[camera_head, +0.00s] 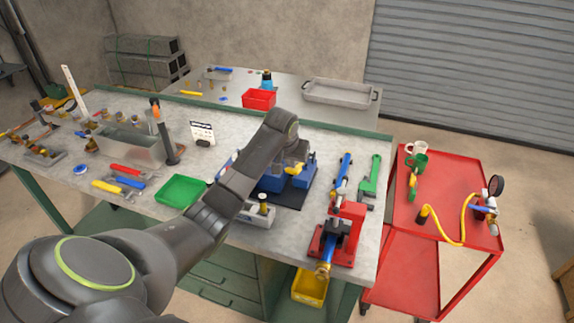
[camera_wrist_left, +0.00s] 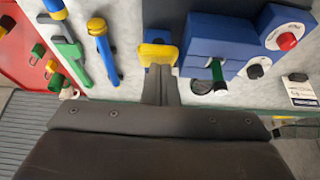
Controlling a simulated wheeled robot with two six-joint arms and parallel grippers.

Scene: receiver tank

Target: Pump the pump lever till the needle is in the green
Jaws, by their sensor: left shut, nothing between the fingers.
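A round dark-rimmed gauge (camera_head: 497,185) stands on the red cart at the right; its needle and any green zone are too small to read. A yellow hose (camera_head: 463,228) runs to the blue and metal fitting (camera_head: 484,207) below it. My left gripper (camera_head: 296,165) is over the blue unit (camera_head: 272,183) on the bench. In the left wrist view its shut, empty fingers (camera_wrist_left: 160,72) reach a yellow piece (camera_wrist_left: 157,53) beside the blue unit (camera_wrist_left: 206,45); I cannot tell whether they touch it. I cannot clearly pick out the pump lever. My right gripper is not in view.
A red vise-like fixture (camera_head: 340,240) stands at the bench's front right, near a green wrench (camera_head: 371,176). A green tray (camera_head: 180,191), metal bin (camera_head: 130,147) and hand tools crowd the left side. A green mug (camera_head: 417,162) is on the cart.

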